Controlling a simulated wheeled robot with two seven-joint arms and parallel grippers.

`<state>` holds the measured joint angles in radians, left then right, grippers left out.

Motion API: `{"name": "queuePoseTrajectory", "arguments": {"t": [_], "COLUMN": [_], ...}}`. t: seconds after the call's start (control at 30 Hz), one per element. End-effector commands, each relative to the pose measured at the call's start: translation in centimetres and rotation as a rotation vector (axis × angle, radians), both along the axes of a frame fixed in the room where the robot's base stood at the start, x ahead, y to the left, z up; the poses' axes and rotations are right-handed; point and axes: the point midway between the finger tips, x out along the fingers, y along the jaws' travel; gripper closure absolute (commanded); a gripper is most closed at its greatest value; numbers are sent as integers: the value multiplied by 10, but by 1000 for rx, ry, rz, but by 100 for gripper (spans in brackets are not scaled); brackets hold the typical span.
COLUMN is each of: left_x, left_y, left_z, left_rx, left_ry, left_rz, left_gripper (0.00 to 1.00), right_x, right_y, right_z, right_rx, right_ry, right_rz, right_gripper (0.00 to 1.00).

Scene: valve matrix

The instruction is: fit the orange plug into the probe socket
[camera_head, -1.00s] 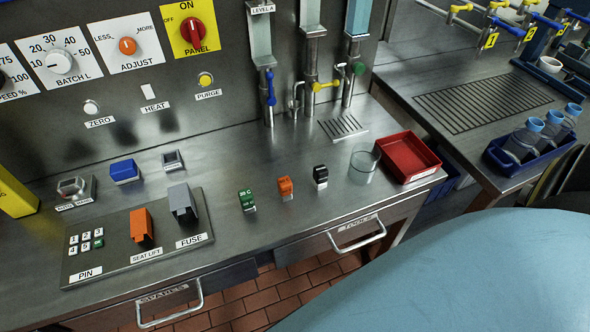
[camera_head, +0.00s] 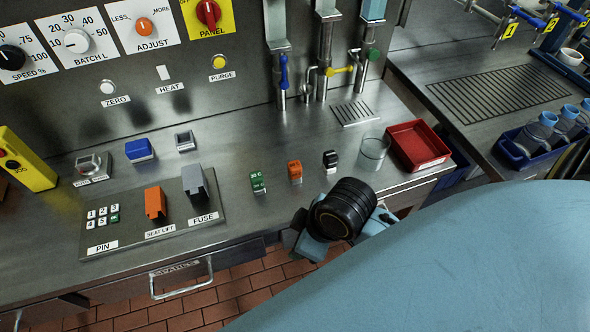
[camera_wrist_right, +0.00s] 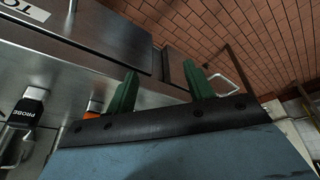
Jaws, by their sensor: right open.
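A small orange block (camera_head: 295,171), which looks like the orange plug, stands upright on the steel counter between a green block (camera_head: 257,182) and a black block (camera_head: 330,161). A bit of orange (camera_wrist_right: 94,107) shows there behind the gripper's edge. My right gripper (camera_wrist_right: 160,88) is open, with its two green fingers apart and nothing between them. In the head view my right wrist is at the counter's front edge, its fingertips not clear. My left gripper is not in view.
A panel (camera_head: 130,224) with orange and grey covers lies left of the blocks. A clear glass cup (camera_head: 373,154) and a red tray (camera_head: 418,146) stand to the right. Drawers with protruding handles (camera_head: 182,279) are below the front edge.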

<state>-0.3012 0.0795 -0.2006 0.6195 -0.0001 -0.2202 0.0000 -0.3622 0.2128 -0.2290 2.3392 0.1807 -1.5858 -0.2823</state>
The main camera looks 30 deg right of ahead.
Motion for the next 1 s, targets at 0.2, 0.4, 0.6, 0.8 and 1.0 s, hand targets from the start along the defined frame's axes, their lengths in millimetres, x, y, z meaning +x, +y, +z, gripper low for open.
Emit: {"name": "queuePoseTrajectory", "arguments": {"t": [0.2, 0.4, 0.6, 0.8, 1.0], "left_x": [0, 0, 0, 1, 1], "left_y": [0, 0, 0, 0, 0], "left_z": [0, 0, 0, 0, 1], "left_rx": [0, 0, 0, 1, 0], "left_ry": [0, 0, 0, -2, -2], "left_rz": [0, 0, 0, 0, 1], "left_gripper": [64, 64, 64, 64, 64], "right_x": [28, 60, 98, 130, 150], "right_y": [20, 33, 20, -19, -61], "right_z": [13, 29, 56, 96, 140], "right_rx": [-35, -108, -239, -321, -323], "right_ry": [-42, -85, -94, -49, -7], "right_rz": [340, 761, 1338, 1806, 2124], "right_gripper": [47, 47, 47, 47, 47]}}
